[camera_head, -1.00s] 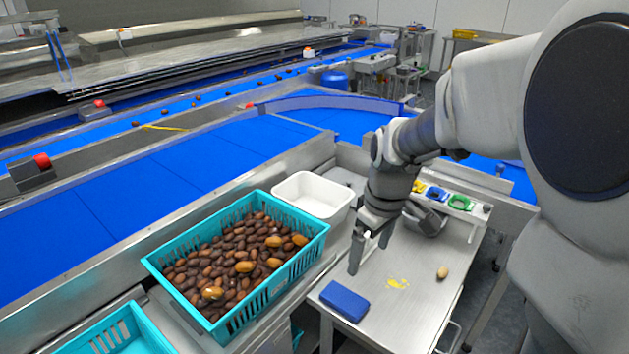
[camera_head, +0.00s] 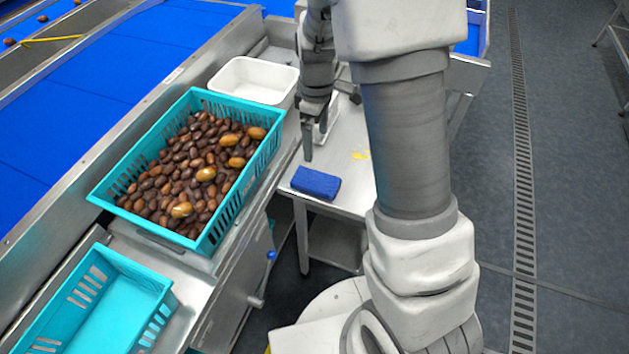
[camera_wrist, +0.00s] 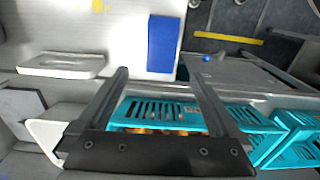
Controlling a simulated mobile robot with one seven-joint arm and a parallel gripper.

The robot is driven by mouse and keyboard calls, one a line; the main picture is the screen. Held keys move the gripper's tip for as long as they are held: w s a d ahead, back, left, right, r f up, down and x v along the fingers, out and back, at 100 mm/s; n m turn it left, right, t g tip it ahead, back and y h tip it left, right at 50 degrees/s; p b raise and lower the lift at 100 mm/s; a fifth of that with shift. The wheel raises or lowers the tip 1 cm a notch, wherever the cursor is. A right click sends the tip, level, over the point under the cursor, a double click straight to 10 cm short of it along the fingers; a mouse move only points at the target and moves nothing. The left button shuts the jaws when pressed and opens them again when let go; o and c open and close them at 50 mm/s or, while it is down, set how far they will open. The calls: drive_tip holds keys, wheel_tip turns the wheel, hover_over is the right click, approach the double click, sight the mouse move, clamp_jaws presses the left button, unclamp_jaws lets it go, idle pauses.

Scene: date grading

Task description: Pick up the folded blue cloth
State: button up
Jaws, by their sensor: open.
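The folded blue cloth (camera_head: 316,182) lies flat as a small rectangular pad near the front left edge of the metal side table (camera_head: 344,201). It also shows in the wrist view (camera_wrist: 163,45), ahead of the fingertips and near the table's edge. My gripper (camera_head: 315,151) is above the table, beyond the cloth in the head view and apart from it. In the wrist view my gripper (camera_wrist: 160,72) has its two fingers spread wide with nothing between them. My arm hides the right part of the table in the head view.
A turquoise crate (camera_head: 113,187) full of dates stands left of the table, with a white tub (camera_head: 256,77) behind it. A second turquoise crate (camera_head: 62,301) is at the lower left. A yellow mark (camera_head: 360,155) is on the tabletop. Open floor lies to the right.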

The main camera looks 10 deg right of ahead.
hover_over(315, 180)
drive_tip(key=f, duration=0.4)
drive_tip(key=f+b, duration=0.1)
drive_tip(key=f, duration=0.3)
drive_tip(key=shift+w+d+f, duration=0.15)
drive_tip(key=shift+w+f, duration=0.05)
drive_tip(key=shift+f, duration=0.2)
drive_tip(key=shift+s+f, duration=0.15)
drive_tip(key=shift+f, duration=2.5)
drive_tip(key=c, duration=1.2)
drive_tip(key=shift+o, duration=0.2)
drive_tip(key=shift+r, duration=0.1)
drive_tip(key=shift+r, duration=0.65)
wheel_tip(315, 180, up, 3)
drive_tip(key=shift+f, duration=0.1)
drive_tip(key=s+d+r, duration=0.1)
drive_tip(key=d+r, duration=0.5)
drive_tip(key=d, duration=0.5)
drive_tip(key=shift+s+d+r, duration=0.2)
drive_tip(key=shift+d+r, duration=0.05)
drive_tip(key=shift+r, duration=0.15)
